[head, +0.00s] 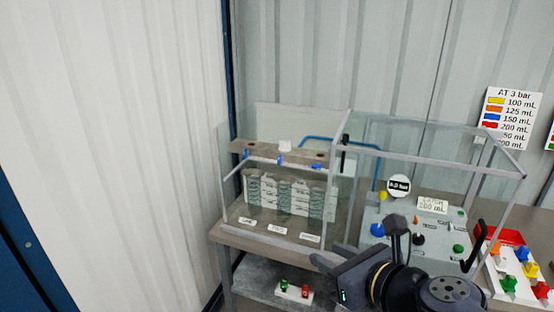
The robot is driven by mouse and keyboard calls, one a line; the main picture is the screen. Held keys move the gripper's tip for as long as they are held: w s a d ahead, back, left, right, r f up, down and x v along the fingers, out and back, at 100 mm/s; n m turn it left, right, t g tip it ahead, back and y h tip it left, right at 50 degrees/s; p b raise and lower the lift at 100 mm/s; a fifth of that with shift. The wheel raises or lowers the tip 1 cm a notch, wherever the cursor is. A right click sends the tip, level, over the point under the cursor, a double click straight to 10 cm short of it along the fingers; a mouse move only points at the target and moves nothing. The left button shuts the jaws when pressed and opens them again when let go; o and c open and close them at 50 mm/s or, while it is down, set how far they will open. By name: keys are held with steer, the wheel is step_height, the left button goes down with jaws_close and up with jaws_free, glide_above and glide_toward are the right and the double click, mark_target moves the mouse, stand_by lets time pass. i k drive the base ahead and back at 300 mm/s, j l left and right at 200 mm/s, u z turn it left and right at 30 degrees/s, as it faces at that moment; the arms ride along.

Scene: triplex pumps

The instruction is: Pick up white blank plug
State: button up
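A small white piece (285,146) sits on the brown shelf (309,157) in the clear-walled case, in the head view. It may be the white blank plug, but it is too small to tell. My gripper (359,244) is at the lower middle of the view, in front of the bench and well below and right of the white piece. Its two dark fingers are spread apart, and nothing shows between them.
Clear panels with grey frame bars (440,160) stand around the bench. A grey control box (378,229) with coloured knobs is behind my gripper. A white tray (490,284) of coloured plugs is at right. A lower shelf (262,281) holds a small block with green and red pieces.

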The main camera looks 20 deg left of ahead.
mark_target(285, 144)
steer(key=k+z, duration=0.15)
steer(key=z, duration=0.25)
steer(key=k+z, duration=0.15)
steer(key=z, duration=0.3)
steer(key=k+l+z, duration=0.1)
steer(key=z, duration=0.3)
steer(key=j+z, duration=0.15)
steer(key=j, duration=0.65)
steer(key=j+z, duration=0.15)
steer(key=j, duration=0.7)
steer(key=k+j+z, duration=0.15)
steer(key=j, duration=0.6)
steer(key=k+j, duration=0.1)
steer(key=j, duration=1.45)
steer(key=k, duration=0.05)
